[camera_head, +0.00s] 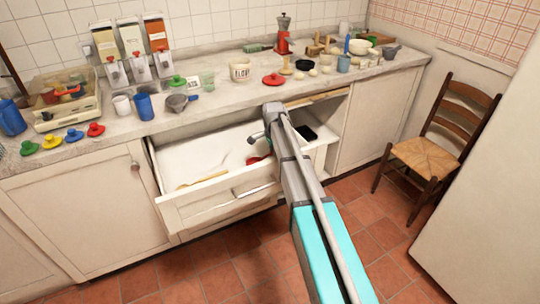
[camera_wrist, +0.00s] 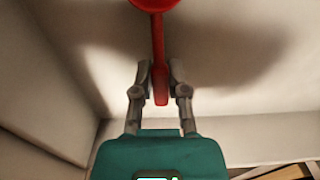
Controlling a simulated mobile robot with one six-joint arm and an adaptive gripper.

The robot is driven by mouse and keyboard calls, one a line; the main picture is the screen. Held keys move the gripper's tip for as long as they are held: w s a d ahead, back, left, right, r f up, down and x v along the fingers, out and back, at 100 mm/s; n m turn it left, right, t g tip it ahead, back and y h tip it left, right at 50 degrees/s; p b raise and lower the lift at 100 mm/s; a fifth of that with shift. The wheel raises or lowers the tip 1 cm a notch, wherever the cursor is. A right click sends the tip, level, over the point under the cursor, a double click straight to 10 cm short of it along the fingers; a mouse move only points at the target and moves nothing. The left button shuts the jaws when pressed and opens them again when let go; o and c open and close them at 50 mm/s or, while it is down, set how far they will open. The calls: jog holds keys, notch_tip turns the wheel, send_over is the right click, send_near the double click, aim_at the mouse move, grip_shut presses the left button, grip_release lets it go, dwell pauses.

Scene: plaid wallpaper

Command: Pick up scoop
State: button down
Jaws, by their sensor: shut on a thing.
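The red scoop (camera_wrist: 158,45) lies in the open drawer (camera_head: 178,211), with its round bowl cut off at the top edge of the wrist view. In the head view only a small red part of it (camera_head: 257,160) shows beside my arm. My gripper (camera_wrist: 160,68) is shut on the scoop's handle, one finger on each side. In the head view my gripper (camera_head: 257,138) is over the right part of the drawer, partly hidden by my arm. I cannot tell whether the scoop touches the drawer floor.
A yellowish utensil (camera_head: 202,179) lies at the drawer's front. The countertop (camera_head: 215,117) above holds dispensers, cups, colored lids and a flour pot (camera_head: 240,70). An open shelf (camera_head: 325,120) is right of the drawer. A chair (camera_head: 440,150) stands at the right.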

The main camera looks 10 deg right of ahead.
jog(key=shift+r+p, duration=4.8)
jog(key=shift+r, duration=0.1)
jog(key=shift+r, duration=0.1)
notch_tip(320, 180, up, 22)
jog(key=p, duration=2.2)
jog(key=shift+r+p, duration=0.15)
jog(key=shift+p, duration=0.15)
